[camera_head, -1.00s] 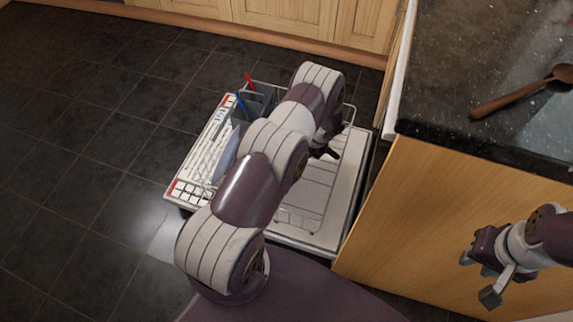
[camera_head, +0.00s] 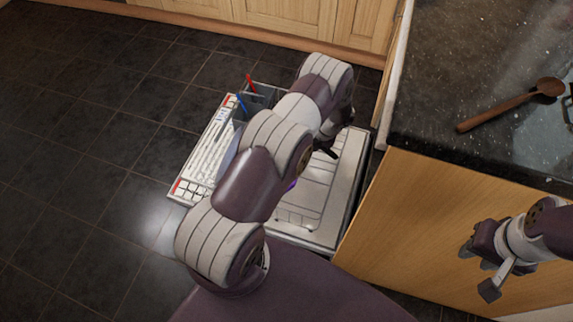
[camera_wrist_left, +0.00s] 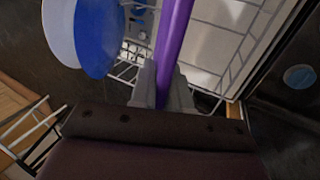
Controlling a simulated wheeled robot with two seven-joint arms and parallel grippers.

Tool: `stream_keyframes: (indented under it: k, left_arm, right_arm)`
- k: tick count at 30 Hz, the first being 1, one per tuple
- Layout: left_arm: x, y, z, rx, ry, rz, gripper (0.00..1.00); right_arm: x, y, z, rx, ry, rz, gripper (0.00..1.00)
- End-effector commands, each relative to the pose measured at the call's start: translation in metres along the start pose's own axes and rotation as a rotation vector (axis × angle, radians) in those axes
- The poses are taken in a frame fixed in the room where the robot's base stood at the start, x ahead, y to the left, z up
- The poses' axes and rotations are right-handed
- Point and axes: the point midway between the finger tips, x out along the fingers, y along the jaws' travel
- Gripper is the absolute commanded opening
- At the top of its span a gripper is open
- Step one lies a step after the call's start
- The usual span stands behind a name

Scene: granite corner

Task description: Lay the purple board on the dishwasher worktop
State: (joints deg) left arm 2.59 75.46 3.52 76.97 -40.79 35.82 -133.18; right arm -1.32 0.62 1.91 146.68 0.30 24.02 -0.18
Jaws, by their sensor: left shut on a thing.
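The purple board (camera_wrist_left: 175,40) is seen edge-on in the left wrist view, as a narrow strip running up from between my left gripper's fingers (camera_wrist_left: 162,90). My left gripper is shut on it, above the pulled-out dishwasher rack. In the head view my left arm hides most of the board; only a small purple bit (camera_head: 290,187) shows beside the arm. The dark speckled worktop (camera_head: 450,70) lies to the right, above a wooden panel. My right gripper (camera_head: 478,268) is open and empty in front of that panel, below the worktop.
The dishwasher rack (camera_head: 190,192) holds plates, including a blue plate (camera_wrist_left: 100,35), and a cutlery basket (camera_head: 258,103) with red and blue handles. A wooden spoon (camera_head: 500,110) lies on the worktop. The worktop's left part is clear.

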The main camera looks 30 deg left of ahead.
Motion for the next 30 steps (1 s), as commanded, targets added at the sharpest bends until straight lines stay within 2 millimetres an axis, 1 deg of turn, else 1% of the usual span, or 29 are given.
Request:
stream_keyframes:
  k: [1,24,26,30]
  left_arm:
    - [-0.014,0.004,0.001,0.000,-0.002,0.000,0.00]
    - [-0.113,0.027,0.001,-0.001,-0.002,0.000,0.00]
    - [-0.116,0.028,0.001,0.000,-0.002,0.000,0.00]
    - [-0.114,0.027,0.000,0.000,-0.001,0.001,0.00]
  right_arm:
    - [-0.012,0.000,-0.002,0.000,0.000,0.000,0.35]
    - [-0.092,0.000,-0.011,0.000,0.000,0.000,0.35]
    - [-0.094,0.000,-0.011,0.000,0.000,0.000,0.35]
    - [-0.092,0.000,-0.011,0.000,0.000,0.000,0.35]
